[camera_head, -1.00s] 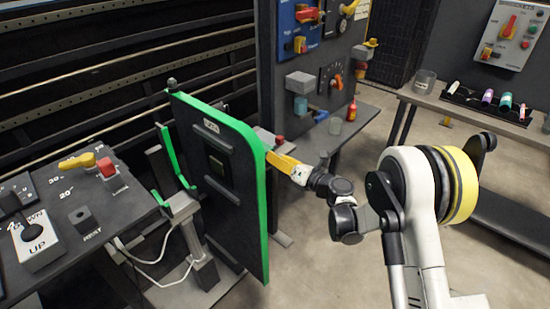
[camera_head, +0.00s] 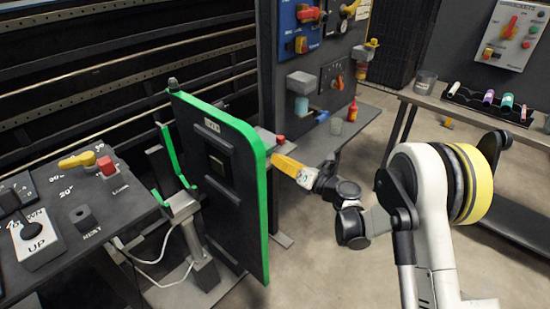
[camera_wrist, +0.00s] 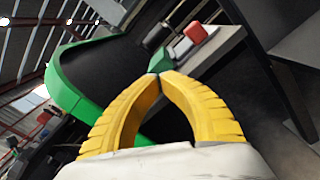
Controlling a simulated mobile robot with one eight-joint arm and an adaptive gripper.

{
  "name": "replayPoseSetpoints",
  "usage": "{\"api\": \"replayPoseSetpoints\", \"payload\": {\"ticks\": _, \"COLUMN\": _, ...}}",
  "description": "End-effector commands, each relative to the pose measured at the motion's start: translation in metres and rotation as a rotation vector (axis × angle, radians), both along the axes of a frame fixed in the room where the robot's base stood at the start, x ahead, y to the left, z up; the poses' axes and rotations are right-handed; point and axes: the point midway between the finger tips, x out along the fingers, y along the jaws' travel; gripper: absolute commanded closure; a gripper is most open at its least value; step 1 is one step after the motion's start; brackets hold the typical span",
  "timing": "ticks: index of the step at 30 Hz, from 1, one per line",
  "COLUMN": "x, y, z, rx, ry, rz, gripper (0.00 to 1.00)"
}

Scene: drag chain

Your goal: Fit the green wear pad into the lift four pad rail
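My gripper (camera_head: 276,161) has yellow fingers and is beside the right edge of the green-edged dark panel (camera_head: 225,200) in the head view. In the wrist view my gripper (camera_wrist: 158,75) has its fingertips together on a small green block, which looks like the green wear pad (camera_wrist: 158,62). The pad sticks out beyond the tips; the head view hides it behind the panel's edge. The green-edged panel (camera_wrist: 100,75) is also left of the fingers in the wrist view. I cannot tell which part is the lift four pad rail.
A red button (camera_head: 279,140) stands on the bench beyond my gripper; it also shows in the wrist view (camera_wrist: 194,32). A control desk (camera_head: 115,215) is at the left. A side table (camera_head: 440,100) holds several small items at the right. Floor between is clear.

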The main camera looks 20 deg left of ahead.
Motion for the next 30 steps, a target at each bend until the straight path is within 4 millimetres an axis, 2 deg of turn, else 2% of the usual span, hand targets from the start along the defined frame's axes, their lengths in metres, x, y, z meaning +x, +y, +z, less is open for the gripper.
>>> {"api": "replayPoseSetpoints", "payload": {"ticks": 5, "x": -0.005, "y": -0.012, "z": 0.0, "rx": -0.001, "ry": 0.0, "rz": 0.001, "gripper": 1.0}}
{"api": "replayPoseSetpoints", "payload": {"ticks": 12, "x": -0.019, "y": -0.049, "z": 0.001, "rx": 0.001, "ry": 0.0, "rz": -0.002, "gripper": 1.0}}
{"api": "replayPoseSetpoints", "payload": {"ticks": 16, "x": -0.025, "y": -0.064, "z": 0.001, "rx": 0.002, "ry": 0.0, "rz": -0.003, "gripper": 1.0}}
{"api": "replayPoseSetpoints", "payload": {"ticks": 21, "x": -0.029, "y": -0.072, "z": 0.001, "rx": 0.002, "ry": 0.0, "rz": 0.0, "gripper": 1.0}}
{"api": "replayPoseSetpoints", "payload": {"ticks": 30, "x": -0.028, "y": -0.073, "z": 0.001, "rx": 0.002, "ry": -0.001, "rz": -0.003, "gripper": 1.0}}
